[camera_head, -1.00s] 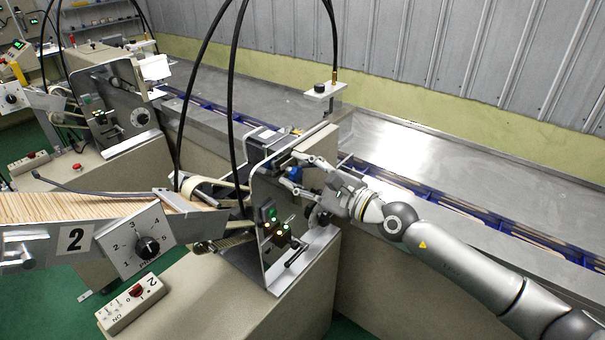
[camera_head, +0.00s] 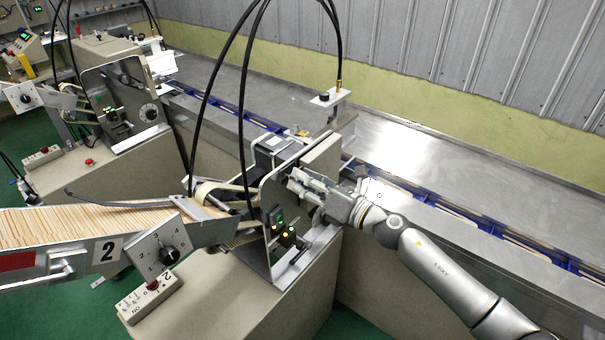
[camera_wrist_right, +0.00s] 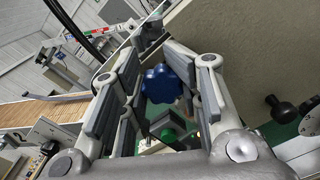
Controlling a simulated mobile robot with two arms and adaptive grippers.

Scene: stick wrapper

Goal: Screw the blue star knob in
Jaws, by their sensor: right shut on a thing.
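The blue star knob (camera_wrist_right: 161,85) shows in the right wrist view between the fingers of my right gripper (camera_wrist_right: 155,72). The right gripper is shut on it, and its lobed edge meets the finger on the right. In the head view my right gripper (camera_head: 298,180) is at the upright metal side plate (camera_head: 275,190) of machine 2, and hides the knob there. How deep the knob sits cannot be told. My left gripper is not in view.
Green-lit switches (camera_head: 280,220) sit low on the plate, close to my gripper. A small black ball-shaped knob (camera_wrist_right: 308,108) stands at the right in the wrist view. Black cables (camera_head: 240,80) arch above the machine. The steel table (camera_head: 430,160) behind is largely bare.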

